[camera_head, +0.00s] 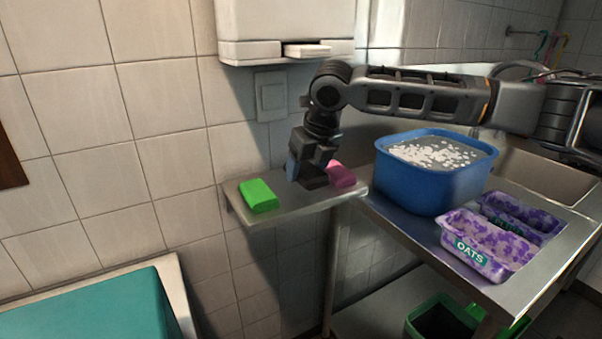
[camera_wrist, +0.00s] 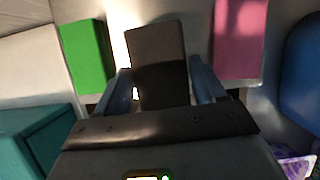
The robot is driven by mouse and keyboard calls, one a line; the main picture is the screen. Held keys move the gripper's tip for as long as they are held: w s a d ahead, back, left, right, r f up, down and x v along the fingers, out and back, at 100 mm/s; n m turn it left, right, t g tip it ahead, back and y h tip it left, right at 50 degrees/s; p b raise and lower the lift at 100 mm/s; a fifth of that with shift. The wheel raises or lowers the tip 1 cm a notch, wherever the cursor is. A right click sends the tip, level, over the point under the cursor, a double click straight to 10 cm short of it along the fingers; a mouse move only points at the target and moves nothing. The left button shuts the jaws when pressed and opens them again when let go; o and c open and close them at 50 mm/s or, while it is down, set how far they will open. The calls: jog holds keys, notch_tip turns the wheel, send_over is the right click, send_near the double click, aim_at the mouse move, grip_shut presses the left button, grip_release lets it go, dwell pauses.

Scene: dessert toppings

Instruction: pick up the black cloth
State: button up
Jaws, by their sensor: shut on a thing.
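The black cloth (camera_head: 313,182) is a small dark block-shaped piece at the shelf, between a green piece and a pink piece. It also shows in the wrist view (camera_wrist: 156,55), dark brown-black, between my two blue-grey fingers. My gripper (camera_head: 307,170) points down over the shelf and is shut on the cloth; in the wrist view its fingers (camera_wrist: 168,88) flank the cloth's near part. The cloth is at or very close to the shelf top; I cannot tell whether it touches it.
A green piece (camera_head: 258,196) lies left and a pink piece (camera_head: 341,174) right on the narrow shelf (camera_head: 290,212). A blue tub (camera_head: 421,186) with white bits stands right, near purple oats packs (camera_head: 478,247). A white wall unit (camera_head: 290,25) hangs above.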

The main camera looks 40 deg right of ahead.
jog(key=s+a+b, duration=0.1)
jog(key=s+a, duration=0.2)
jog(key=s, duration=1.1)
jog(key=shift+s+a+b, duration=0.35)
jog(key=shift+s+a, duration=0.05)
